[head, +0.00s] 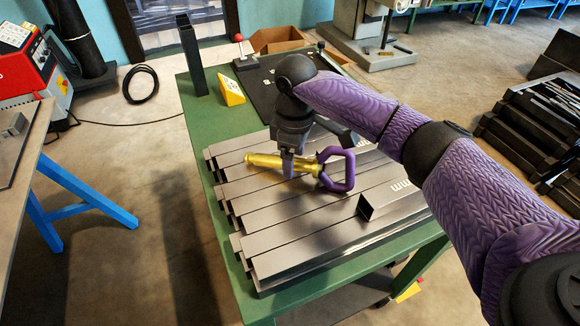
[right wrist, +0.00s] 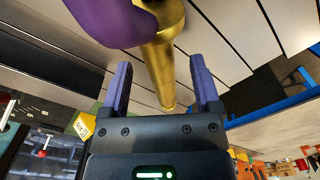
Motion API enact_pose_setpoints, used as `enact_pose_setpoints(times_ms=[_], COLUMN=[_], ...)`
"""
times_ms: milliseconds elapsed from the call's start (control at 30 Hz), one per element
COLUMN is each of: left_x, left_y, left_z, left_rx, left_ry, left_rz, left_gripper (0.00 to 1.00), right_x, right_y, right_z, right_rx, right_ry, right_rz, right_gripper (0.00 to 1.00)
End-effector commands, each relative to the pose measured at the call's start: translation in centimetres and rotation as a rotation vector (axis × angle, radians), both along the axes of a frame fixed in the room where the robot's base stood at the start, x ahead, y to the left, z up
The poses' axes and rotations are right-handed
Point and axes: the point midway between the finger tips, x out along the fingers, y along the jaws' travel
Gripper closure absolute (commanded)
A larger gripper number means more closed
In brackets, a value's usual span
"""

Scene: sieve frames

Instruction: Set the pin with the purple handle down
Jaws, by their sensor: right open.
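The pin has a brass shaft (head: 266,160) and a purple loop handle (head: 345,171). In the head view it lies roughly level over the grey metal bars (head: 320,215), handle to the right; I cannot tell whether it fully rests on them. My right gripper (head: 290,172) is at the shaft, pointing down. In the right wrist view the shaft (right wrist: 163,65) runs between the two open fingers (right wrist: 160,90), with visible gaps at both sides, and the purple handle (right wrist: 105,20) is at upper left. My left gripper is in neither view.
The bars lie on a green table (head: 212,125). A short square tube (head: 390,200) lies on them at right. A yellow wedge (head: 228,90), an upright dark post (head: 192,58) and a dark board (head: 270,82) stand toward the back. Black racks (head: 545,115) stand at far right.

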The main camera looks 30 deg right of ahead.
Motion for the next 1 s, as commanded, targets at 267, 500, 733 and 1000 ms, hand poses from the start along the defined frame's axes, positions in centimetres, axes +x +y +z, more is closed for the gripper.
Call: enact_pose_setpoints(times_ms=[267,500,733,1000], left_x=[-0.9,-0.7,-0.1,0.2], left_y=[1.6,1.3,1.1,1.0], left_z=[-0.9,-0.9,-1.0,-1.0], left_rx=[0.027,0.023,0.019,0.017], left_ry=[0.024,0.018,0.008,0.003], left_rz=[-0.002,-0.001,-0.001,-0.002], left_gripper=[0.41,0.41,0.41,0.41], right_x=[-0.1,-0.1,-0.1,0.0], right_y=[0.0,0.0,0.0,0.0], right_z=[-2.3,-2.3,-2.3,-2.3], right_rx=[-0.001,-0.001,-0.001,-0.001], right_ry=[0.001,0.001,0.001,0.001], right_rz=[0.0,0.0,0.0,0.0], right_gripper=[0.2,0.64,1.0,1.0])
